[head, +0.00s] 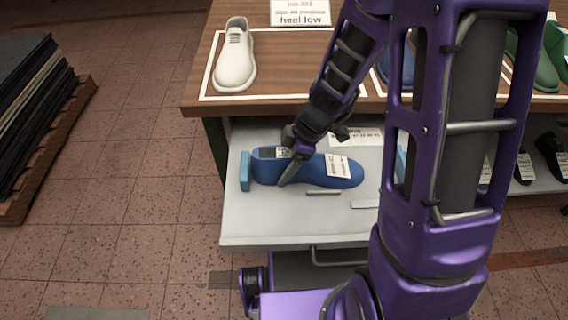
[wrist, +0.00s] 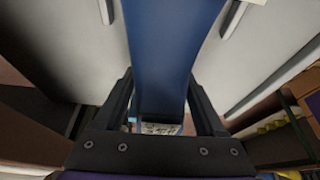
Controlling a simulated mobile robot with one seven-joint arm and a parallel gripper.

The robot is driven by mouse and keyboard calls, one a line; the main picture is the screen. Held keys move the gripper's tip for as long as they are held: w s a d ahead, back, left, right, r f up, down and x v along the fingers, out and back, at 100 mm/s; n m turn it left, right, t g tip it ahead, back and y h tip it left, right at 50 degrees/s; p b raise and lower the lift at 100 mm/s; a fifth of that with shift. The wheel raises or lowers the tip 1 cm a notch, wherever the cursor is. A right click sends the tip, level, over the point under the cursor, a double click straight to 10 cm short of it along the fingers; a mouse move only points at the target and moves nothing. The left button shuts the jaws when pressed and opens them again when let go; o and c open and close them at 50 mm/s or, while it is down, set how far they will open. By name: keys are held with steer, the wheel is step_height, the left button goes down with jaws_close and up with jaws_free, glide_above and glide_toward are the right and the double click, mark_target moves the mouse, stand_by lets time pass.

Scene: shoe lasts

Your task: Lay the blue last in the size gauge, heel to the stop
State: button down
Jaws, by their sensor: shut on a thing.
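The blue last (head: 318,172) lies lengthwise over the grey drawer-like board, toe to the right and heel to the left. Its heel is very close to an upright blue block (head: 245,171), which looks like the gauge's stop; I cannot tell whether they touch. My gripper (head: 287,166) is shut on the last near its heel end. In the wrist view the last (wrist: 168,55) runs between my two fingers (wrist: 160,110). Thin grey rails (head: 323,193) lie on the board beside the last. I cannot tell whether the last rests on the board.
Another blue block (head: 401,160) stands at right, partly behind my arm. A white shoe form (head: 235,58) stands on the wooden table (head: 200,95) behind. Black lasts (head: 522,165) sit on the right of the shelf. A dark stack on a pallet (head: 45,140) is at left.

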jaws_free()
steer(key=shift+r, duration=0.1)
steer(key=p+v, duration=0.3)
steer(key=v, duration=1.4)
steer(key=shift+d+r, duration=0.1)
